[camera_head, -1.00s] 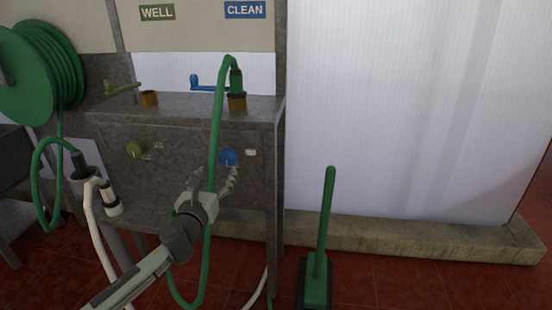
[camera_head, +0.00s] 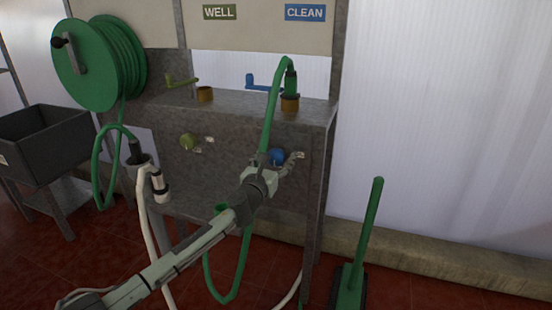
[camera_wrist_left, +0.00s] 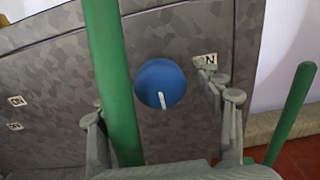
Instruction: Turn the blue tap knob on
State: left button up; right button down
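The blue tap knob (camera_head: 276,156) is on the grey panel under the CLEAN sign (camera_head: 305,12). In the left wrist view the round knob (camera_wrist_left: 158,80) has a white pointer mark aimed down, slightly right. A small label ending in N (camera_wrist_left: 208,60) sits to its upper right, partly behind a finger. My left gripper (camera_head: 281,161) is open in front of the knob; in the wrist view its fingers stand on both sides of it. Contact cannot be told. A green hose (camera_wrist_left: 112,80) runs between the fingers, left of the knob. My right gripper is not in view.
An olive knob (camera_head: 188,141) sits left on the same panel, under the WELL sign (camera_head: 219,12). A hose reel (camera_head: 98,62) and dark basin (camera_head: 45,140) are at left. A green-handled tool (camera_head: 368,235) stands at right. The green hose hangs close to my gripper.

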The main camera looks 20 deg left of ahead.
pick_arm(q)
jog(key=c, duration=1.1)
jog(key=n, duration=0.4)
jog(key=shift+n, duration=0.3)
jog(key=n, duration=0.4)
jog(key=shift+n, duration=0.3)
jog(key=n, duration=0.4)
jog(key=shift+n, duration=1.9)
